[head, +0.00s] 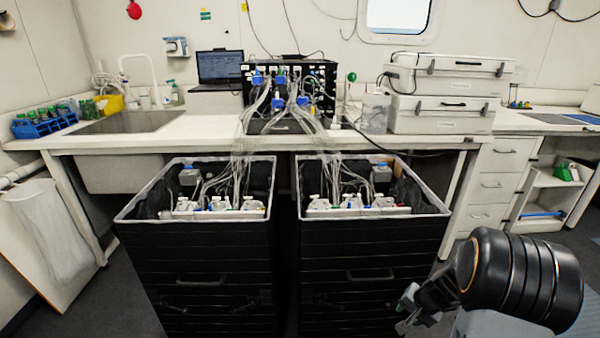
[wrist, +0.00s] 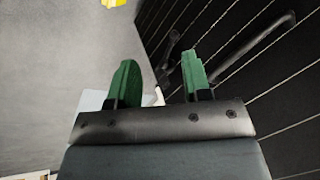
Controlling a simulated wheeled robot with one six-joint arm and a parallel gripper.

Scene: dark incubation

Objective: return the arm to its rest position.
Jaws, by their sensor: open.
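My gripper shows in the wrist view (wrist: 158,85) with its two green fingertips apart and nothing between them. It faces the grey floor (wrist: 75,75) and the black side of a crate (wrist: 240,60) that has a dark handle. In the head view my arm is at the lower right, folded low beside the right-hand black crate (head: 370,255). The gripper's fingertips cannot be made out clearly there.
Two black crates, the left one (head: 200,260) and the right one, stand before a white bench (head: 200,138) and hold bottles and tubing. White cases (head: 440,115) are stacked on the bench. A drawer unit (head: 500,185) stands at right. Floor is open at lower left.

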